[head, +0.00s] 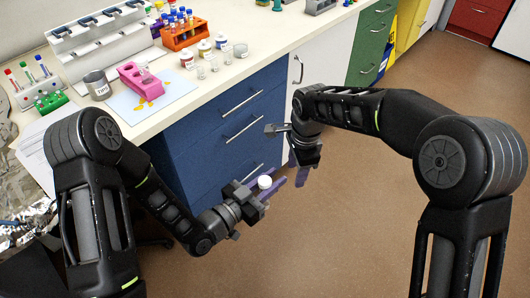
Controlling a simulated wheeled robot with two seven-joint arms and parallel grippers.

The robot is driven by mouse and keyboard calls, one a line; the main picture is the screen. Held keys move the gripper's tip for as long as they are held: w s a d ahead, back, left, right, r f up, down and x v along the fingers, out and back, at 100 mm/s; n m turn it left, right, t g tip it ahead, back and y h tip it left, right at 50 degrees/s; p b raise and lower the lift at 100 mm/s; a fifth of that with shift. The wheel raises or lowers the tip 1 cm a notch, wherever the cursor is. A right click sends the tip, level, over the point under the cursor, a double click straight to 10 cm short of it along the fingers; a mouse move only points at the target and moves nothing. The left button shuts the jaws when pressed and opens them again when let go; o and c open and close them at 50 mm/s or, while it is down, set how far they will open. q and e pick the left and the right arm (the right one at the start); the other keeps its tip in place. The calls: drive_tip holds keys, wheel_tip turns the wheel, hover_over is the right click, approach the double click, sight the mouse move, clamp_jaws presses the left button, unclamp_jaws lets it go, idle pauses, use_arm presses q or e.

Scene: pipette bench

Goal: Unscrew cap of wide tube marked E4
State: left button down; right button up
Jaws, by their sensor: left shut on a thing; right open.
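A white cap (265,182) shows between the purple fingers of my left gripper (267,184), out over the floor in front of the blue drawers. My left gripper is shut on the capped tube. The tube's body below the cap is hidden, and no E4 mark can be read. My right gripper (300,172) is open and empty, with purple fingers pointing down. It is just above and to the right of the cap in the picture, apart from it.
Blue drawers (225,130) stand behind my grippers. The brown floor (370,210) is clear.

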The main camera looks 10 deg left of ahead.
wheel_tip(320, 180, up, 5)
drive_tip(key=a+m, duration=0.1)
drive_tip(key=a, duration=0.1)
drive_tip(key=m, duration=0.1)
approach(265, 181)
drive_tip(key=shift+w+a+g+h, duration=0.25)
drive_tip(key=shift+w+g+h, duration=0.05)
drive_tip(key=shift+w+g, duration=0.1)
drive_tip(key=shift+f, duration=0.1)
drive_tip(key=shift+f, duration=3.9)
drive_tip(key=shift+c, duration=0.2)
clamp_jaws()
